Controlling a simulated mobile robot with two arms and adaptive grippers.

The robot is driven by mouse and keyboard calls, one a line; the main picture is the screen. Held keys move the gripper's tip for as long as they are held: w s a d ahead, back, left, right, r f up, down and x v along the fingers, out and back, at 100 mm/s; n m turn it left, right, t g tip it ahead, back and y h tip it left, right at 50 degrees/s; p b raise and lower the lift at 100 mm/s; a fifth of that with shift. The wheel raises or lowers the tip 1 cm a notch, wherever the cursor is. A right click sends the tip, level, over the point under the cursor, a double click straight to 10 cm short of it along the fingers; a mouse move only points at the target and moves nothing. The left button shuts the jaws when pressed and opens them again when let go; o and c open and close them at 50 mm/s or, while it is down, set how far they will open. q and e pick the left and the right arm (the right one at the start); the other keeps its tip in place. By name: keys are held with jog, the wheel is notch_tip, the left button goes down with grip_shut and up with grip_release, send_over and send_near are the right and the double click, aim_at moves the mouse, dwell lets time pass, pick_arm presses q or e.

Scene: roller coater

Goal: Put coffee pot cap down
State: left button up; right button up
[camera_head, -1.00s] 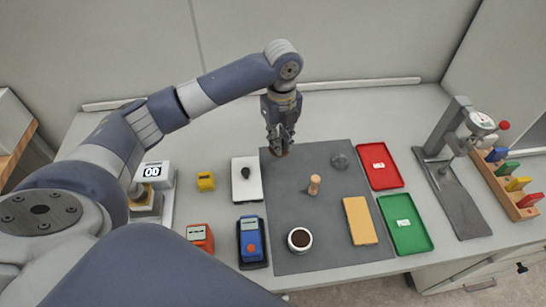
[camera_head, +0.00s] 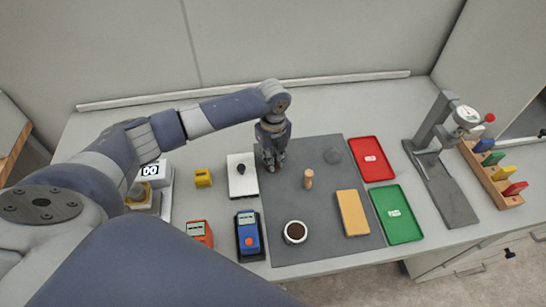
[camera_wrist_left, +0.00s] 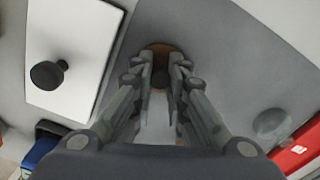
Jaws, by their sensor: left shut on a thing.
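My left gripper (camera_head: 271,166) is at the upper left of the dark grey mat (camera_head: 325,215), pointing down. In the left wrist view its fingers (camera_wrist_left: 161,78) are closed around the dark knob of a round brown cap (camera_wrist_left: 160,48), taken as the coffee pot cap. The cap sits at the fingertips, low over the mat. I cannot tell whether it touches the mat. In the head view the cap is mostly hidden by the gripper. My right gripper is not in view.
A wooden peg-like tool (camera_head: 308,179), a clear round piece (camera_head: 332,156), a yellow block (camera_head: 353,213) and a cup of dark grounds (camera_head: 295,232) stand on the mat. A white plate with a black knob (camera_head: 243,184) is close left; red (camera_head: 371,172) and green (camera_head: 397,228) trays are right.

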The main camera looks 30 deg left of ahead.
pick_arm(q)
jog(key=o, duration=0.7)
jog(key=shift+c, duration=0.2)
notch_tip(320, 180, up, 12)
jog(key=b, duration=0.2)
